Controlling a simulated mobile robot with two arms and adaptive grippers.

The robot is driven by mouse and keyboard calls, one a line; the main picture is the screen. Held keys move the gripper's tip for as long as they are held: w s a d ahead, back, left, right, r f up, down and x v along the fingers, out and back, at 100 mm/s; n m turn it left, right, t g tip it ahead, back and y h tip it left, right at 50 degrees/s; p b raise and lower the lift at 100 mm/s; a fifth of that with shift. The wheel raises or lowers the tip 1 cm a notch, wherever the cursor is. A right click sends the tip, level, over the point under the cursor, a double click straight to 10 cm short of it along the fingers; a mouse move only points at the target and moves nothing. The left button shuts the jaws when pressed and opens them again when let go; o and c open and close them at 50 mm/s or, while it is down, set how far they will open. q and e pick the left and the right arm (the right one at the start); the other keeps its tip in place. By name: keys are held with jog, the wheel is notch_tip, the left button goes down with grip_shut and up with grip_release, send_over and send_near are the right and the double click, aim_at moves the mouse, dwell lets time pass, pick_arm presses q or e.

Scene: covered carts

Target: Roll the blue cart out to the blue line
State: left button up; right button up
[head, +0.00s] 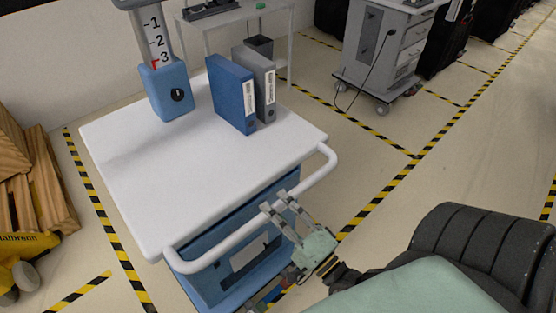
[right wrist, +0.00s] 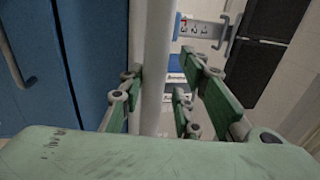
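The blue cart (head: 225,252) has a blue body, a white top (head: 165,175) and a white tubular handle (head: 222,243) along its near right side. My right gripper (head: 279,207) is at the handle, with its fingers reaching over the bar. In the right wrist view the handle (right wrist: 155,75) passes between the open fingers (right wrist: 158,100); a gap shows on the bar's right side. My left gripper is not in view. No blue line shows on the floor in these frames.
A blue binder (head: 232,95) and a grey binder (head: 263,85) stand on the cart top beside a blue block (head: 166,90) with a numbered post. Yellow-black floor tape (head: 385,195) runs on both sides. Wooden crates (head: 40,185) lie left; a grey cart (head: 385,50) stands behind.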

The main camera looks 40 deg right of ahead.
jog(key=shift+o, duration=0.8)
jog(key=shift+s, duration=0.2)
jog(key=shift+f, duration=0.1)
jog(key=shift+s+f, duration=0.1)
jog(key=shift+f, duration=0.05)
jog(key=v, duration=1.2)
jog(key=shift+r, duration=0.2)
